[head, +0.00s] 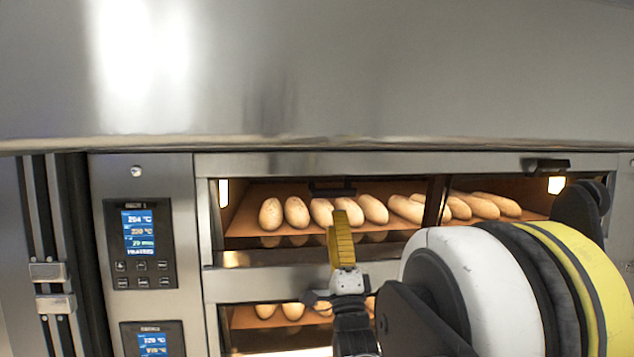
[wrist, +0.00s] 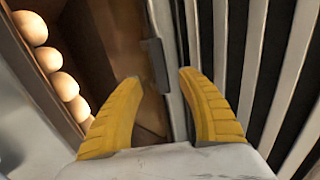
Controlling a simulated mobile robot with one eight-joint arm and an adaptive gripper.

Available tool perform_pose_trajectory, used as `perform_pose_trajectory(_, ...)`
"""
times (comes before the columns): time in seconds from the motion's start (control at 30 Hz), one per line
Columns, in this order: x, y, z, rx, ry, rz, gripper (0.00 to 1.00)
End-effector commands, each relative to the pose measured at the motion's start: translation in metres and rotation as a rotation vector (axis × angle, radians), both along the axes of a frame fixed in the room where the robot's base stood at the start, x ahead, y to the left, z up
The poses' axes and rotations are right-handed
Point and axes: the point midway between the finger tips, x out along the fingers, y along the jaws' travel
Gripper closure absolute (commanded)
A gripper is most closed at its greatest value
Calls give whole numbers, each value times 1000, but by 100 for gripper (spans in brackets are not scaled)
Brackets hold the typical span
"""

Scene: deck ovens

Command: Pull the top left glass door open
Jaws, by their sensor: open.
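The top left glass door (head: 245,222) is in the upper deck in the head view and looks closed, with pale loaves behind it. A dark handle (head: 332,188) sits at its upper edge. A dark handle also shows in the wrist view (wrist: 154,66), just beyond the fingertips and between their lines. My gripper (head: 340,214) has yellow fingers and is in front of this door, covering part of it. In the wrist view my gripper (wrist: 158,76) is open, with nothing between the fingers. The exact gap to the handle is hard to judge.
A right door with its own dark handle (head: 546,166) is beside it. A control panel (head: 140,243) is to the left. A lower deck with rolls (head: 292,311) is below. A large steel hood (head: 320,70) overhangs the top. Dark slats (wrist: 270,75) show in the wrist view.

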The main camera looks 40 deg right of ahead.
Motion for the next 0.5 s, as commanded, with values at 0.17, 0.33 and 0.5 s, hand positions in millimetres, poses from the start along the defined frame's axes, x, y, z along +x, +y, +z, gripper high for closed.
perform_pose_trajectory(0.17,22,-13,30,0,1,-1,53)
perform_pose_trajectory(0.33,41,-24,52,0,2,0,53)
perform_pose_trajectory(0.5,51,-30,63,-1,3,-1,53)
